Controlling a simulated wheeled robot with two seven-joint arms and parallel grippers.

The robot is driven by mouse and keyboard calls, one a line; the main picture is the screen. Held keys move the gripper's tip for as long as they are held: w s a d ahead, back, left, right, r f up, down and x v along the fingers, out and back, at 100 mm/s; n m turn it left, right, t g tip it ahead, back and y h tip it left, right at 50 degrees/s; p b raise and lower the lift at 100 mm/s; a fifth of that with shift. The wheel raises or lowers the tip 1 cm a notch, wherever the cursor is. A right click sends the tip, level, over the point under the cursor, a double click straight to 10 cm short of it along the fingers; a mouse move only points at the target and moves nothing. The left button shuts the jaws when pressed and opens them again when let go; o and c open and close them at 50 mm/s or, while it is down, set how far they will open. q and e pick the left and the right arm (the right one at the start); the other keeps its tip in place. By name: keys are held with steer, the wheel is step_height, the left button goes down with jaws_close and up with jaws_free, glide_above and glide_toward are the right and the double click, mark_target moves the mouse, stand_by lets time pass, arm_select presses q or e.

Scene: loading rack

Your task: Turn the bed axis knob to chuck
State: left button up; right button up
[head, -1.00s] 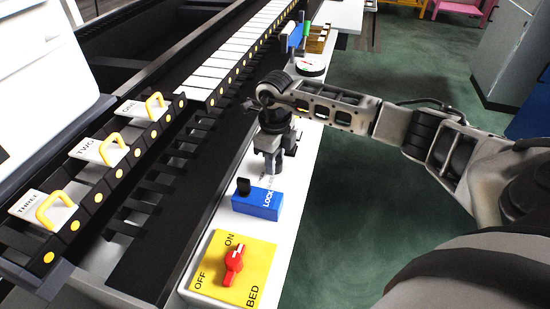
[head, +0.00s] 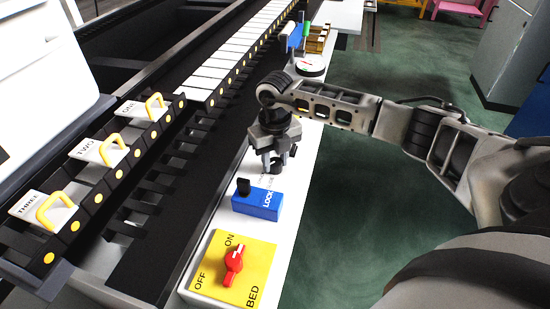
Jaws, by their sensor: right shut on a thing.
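My right gripper (head: 275,162) points down at the white control ledge, behind the blue LOCK box. It is shut on a small dark knob (head: 276,168), which I take as the axis knob. The gripper hides most of the knob. Small print on the ledge beside it is too small to read, so I cannot tell which mark the knob points at. My left gripper is not in view.
The blue LOCK box (head: 257,204) with a black switch stands just in front of the gripper. Nearer is the yellow BED panel (head: 255,283) with a red ON/OFF knob (head: 233,262). A dial (head: 310,65) lies farther back. Yellow-handled plates line the rack at left.

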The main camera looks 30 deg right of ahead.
mark_target(275, 161)
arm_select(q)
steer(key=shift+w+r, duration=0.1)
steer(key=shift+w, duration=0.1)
arm_select(e)
steer(key=shift+m, duration=0.5)
steer(key=o, duration=1)
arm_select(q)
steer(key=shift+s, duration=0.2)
arm_select(e)
steer(key=shift+r, duration=0.2)
arm_select(q)
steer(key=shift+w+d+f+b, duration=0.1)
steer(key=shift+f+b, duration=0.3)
steer(key=shift+b, duration=0.35)
arm_select(e)
step_height(275, 161, up, 16)
steer(key=shift+f, duration=0.15)
